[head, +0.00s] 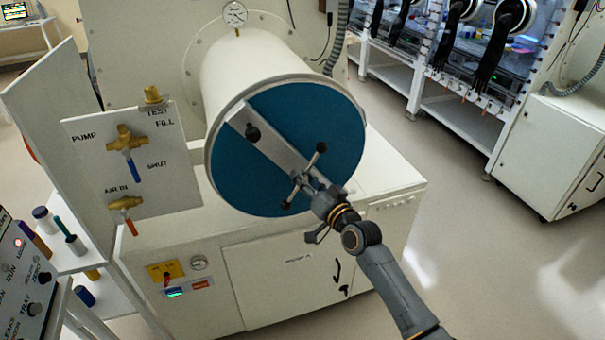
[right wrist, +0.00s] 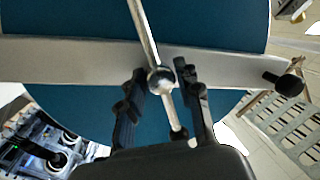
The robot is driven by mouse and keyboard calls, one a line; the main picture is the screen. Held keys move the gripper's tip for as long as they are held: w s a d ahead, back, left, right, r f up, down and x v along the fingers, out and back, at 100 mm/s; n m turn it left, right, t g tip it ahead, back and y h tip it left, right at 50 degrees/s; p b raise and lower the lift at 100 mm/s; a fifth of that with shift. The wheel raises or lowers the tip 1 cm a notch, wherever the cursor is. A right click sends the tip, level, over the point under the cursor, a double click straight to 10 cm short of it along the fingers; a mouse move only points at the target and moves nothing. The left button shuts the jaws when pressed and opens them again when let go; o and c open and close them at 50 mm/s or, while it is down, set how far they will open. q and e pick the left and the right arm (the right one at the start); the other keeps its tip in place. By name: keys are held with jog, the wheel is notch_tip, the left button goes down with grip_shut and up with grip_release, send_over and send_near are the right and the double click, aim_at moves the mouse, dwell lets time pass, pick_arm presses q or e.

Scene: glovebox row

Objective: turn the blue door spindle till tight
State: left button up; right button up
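The round blue door (head: 270,115) closes the end of the white cylinder, with a pale bar (head: 262,140) across it. The door spindle (head: 320,148) is a metal cross handle with dark end knobs, at the bar's middle. My right gripper (head: 314,186) is at the spindle's hub. In the right wrist view, the fingers of my right gripper (right wrist: 160,70) stand either side of the round hub and the lower handle rod (right wrist: 171,106). Gaps show between rod and fingers, so it looks open; contact at the hub is unclear. My left gripper is out of view.
A valve panel (head: 180,180) with brass valves stands left of the door. A dark knob (head: 252,131) sits on the bar's upper end. A white cabinet (head: 280,275) is below. Open floor (head: 480,260) lies to the right.

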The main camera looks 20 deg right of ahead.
jog(key=shift+w+a, duration=0.15)
jog(key=shift+w, duration=0.45)
grip_shut()
